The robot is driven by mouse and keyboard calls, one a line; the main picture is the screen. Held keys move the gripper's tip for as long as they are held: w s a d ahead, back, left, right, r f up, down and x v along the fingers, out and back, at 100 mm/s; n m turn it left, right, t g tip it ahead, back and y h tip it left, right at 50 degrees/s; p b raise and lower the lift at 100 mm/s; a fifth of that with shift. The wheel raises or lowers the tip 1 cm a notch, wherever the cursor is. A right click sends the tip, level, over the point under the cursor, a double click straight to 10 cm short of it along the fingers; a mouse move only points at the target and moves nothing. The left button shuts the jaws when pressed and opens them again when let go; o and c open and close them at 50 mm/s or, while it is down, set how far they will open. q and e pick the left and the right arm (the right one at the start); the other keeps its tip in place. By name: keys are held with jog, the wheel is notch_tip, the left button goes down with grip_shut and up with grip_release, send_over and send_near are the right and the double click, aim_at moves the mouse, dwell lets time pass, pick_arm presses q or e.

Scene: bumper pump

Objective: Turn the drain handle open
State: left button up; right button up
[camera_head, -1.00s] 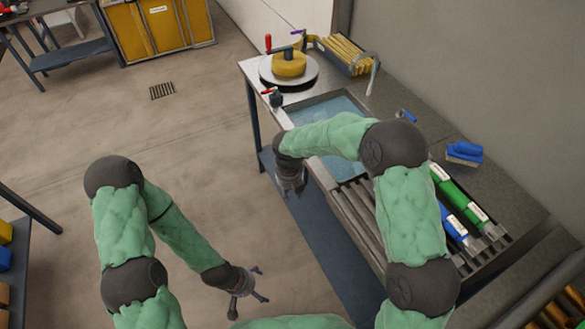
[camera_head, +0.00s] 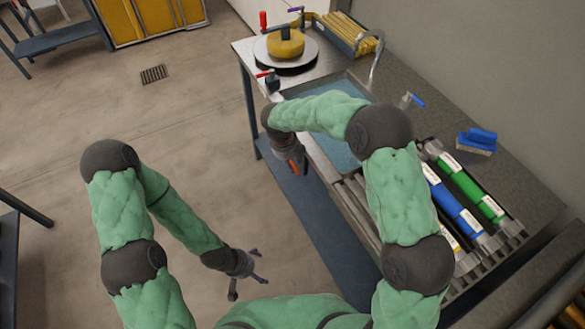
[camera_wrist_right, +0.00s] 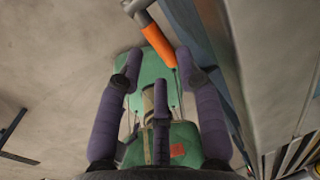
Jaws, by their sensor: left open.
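The drain handle is an orange lever (camera_wrist_right: 158,46) on a grey metal pipe end in the right wrist view. It lies just beyond and between the fingertips of my right gripper (camera_wrist_right: 160,76), apart from them as far as I can see. That gripper is open and nothing is between its fingers. In the head view my right gripper (camera_head: 293,155) hangs at the front edge of the sink basin (camera_head: 338,150), with orange showing by its fingers; the arm hides part of the basin. My left gripper (camera_head: 248,277) is open and empty, low over the floor.
The bench holds a turntable with a yellow piece (camera_head: 286,43), a small red-handled valve (camera_head: 266,75), a curved faucet (camera_head: 377,55), a blue brush (camera_head: 477,140), and green and blue cylinders (camera_head: 463,185) on a slatted rack. A blue lower shelf (camera_head: 310,225) runs underneath.

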jog(key=shift+w+d+f+b, duration=0.1)
jog(key=shift+d+f+b, duration=0.1)
jog(key=shift+f, duration=0.5)
jog(key=shift+w+d+f+b, duration=0.1)
jog(key=shift+f+b, duration=0.1)
jog(key=shift+f, duration=0.45)
grip_shut()
jog(key=shift+s, duration=0.1)
notch_tip(320, 180, down, 3)
jog(key=t+y+b, duration=0.1)
jog(key=t+b, duration=0.2)
jog(key=t+y+b, duration=0.1)
jog(key=t+b, duration=0.2)
jog(key=shift+s+m+b, duration=0.15)
jog(key=shift+m+b, duration=0.15)
jog(key=shift+b, duration=0.1)
jog(key=shift+f+t+y, duration=0.2)
jog(key=shift+t+y, duration=0.1)
